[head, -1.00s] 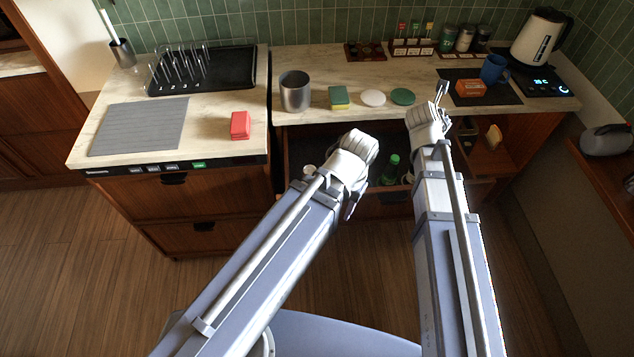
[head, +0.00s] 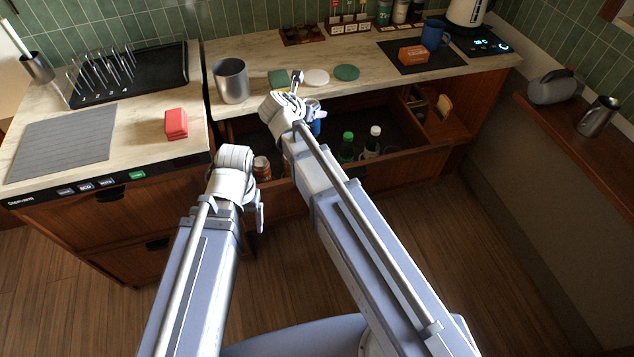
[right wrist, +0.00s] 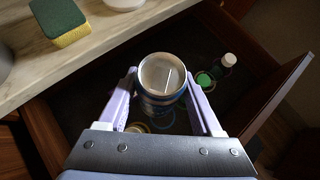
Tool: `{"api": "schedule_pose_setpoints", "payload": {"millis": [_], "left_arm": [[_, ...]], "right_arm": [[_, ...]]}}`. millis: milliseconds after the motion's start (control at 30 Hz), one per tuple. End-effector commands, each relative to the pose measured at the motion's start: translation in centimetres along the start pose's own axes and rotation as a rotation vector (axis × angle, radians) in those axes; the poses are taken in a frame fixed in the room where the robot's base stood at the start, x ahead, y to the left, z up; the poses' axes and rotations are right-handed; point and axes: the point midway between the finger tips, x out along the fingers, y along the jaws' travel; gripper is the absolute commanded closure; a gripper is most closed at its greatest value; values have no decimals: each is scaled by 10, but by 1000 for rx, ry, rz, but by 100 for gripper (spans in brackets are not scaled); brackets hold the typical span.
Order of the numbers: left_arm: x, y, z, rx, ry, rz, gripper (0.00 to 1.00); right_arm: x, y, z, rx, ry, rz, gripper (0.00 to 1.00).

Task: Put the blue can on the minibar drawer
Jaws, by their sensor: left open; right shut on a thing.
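My right gripper (head: 306,108) is shut on the blue can (head: 316,124), over the open minibar drawer (head: 289,196). In the right wrist view the can (right wrist: 162,82) shows its silver top between the two fingers (right wrist: 160,100), with the dark drawer inside below it. Whether its base touches the drawer floor is hidden. My left gripper (head: 259,208) is open and empty at the drawer's front left; its fingers are partly hidden by its own wrist.
The drawer also holds a green-capped bottle (head: 347,147), a white-capped bottle (head: 373,140) and an orange-brown can (head: 262,168). On the counter behind are a metal cup (head: 231,82), a sponge (head: 278,77), a white disc (head: 316,77) and a green disc (head: 346,73).

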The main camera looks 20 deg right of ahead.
Motion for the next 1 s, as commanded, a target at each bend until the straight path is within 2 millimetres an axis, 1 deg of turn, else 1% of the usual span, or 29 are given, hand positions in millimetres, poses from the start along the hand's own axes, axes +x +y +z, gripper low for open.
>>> {"api": "schedule_pose_setpoints", "payload": {"millis": [33, 100, 200, 300, 400, 600, 700, 867, 1000], "left_arm": [[27, 2, -2, 0, 0, 0, 21], [41, 4, -2, 0, 0, 0, 21], [57, 5, -3, 0, 0, 0, 21], [67, 6, -4, 0, 0, 0, 21], [72, 7, -4, 0, 0, 0, 21], [72, 7, -4, 0, 0, 0, 21], [76, 7, -4, 0, 0, 0, 21], [95, 9, -6, 0, 0, 0, 21], [117, 11, -7, 1, 0, 0, 21]], "right_arm": [[17, -3, -20, 24, -2, -32, 100], [25, -9, -32, 62, -7, -78, 100], [33, -17, -43, 106, -17, -130, 100], [37, -22, -50, 139, -27, -168, 100], [39, -25, -54, 159, -34, -189, 100], [39, -27, -54, 169, -38, -201, 100], [41, -27, -57, 169, -37, -200, 100], [53, -27, -71, 169, -37, -200, 100], [67, -26, -89, 168, -37, -199, 100]]}}
